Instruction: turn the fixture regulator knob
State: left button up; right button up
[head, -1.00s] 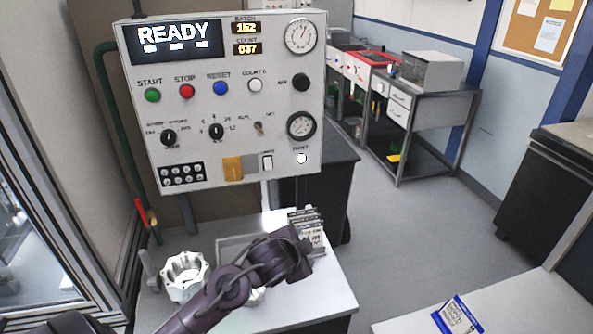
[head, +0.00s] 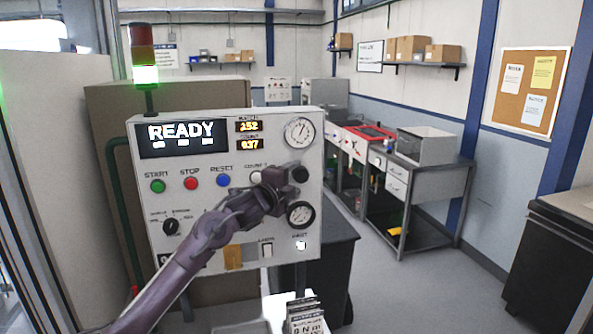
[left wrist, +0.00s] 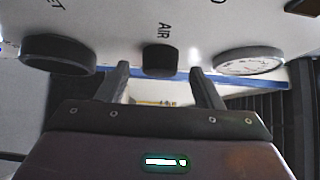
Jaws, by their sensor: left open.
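The regulator knob, a black round knob (head: 300,174), is on the right side of the grey control panel (head: 137,215), between two round gauges. In the left wrist view this black knob (left wrist: 160,58) is beside the letters AIR. My left gripper (head: 286,181) is at the panel, close to the knob; its arm crosses the panel from lower left. In the left wrist view the gripper (left wrist: 160,76) is open, with the knob lined up between its two fingertips. I cannot tell whether they touch it. My right gripper is not in view.
The upper gauge (head: 299,132) and lower gauge (head: 300,214) are close to the knob. START (head: 158,186), STOP (head: 191,183) and RESET (head: 223,180) buttons are to the left. My arm hides part of the lower panel. Grey floor is open to the right.

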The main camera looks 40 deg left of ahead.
pick_arm(q)
jog(key=shift+w+p, duration=0.35)
jog(key=shift+w, duration=0.5)
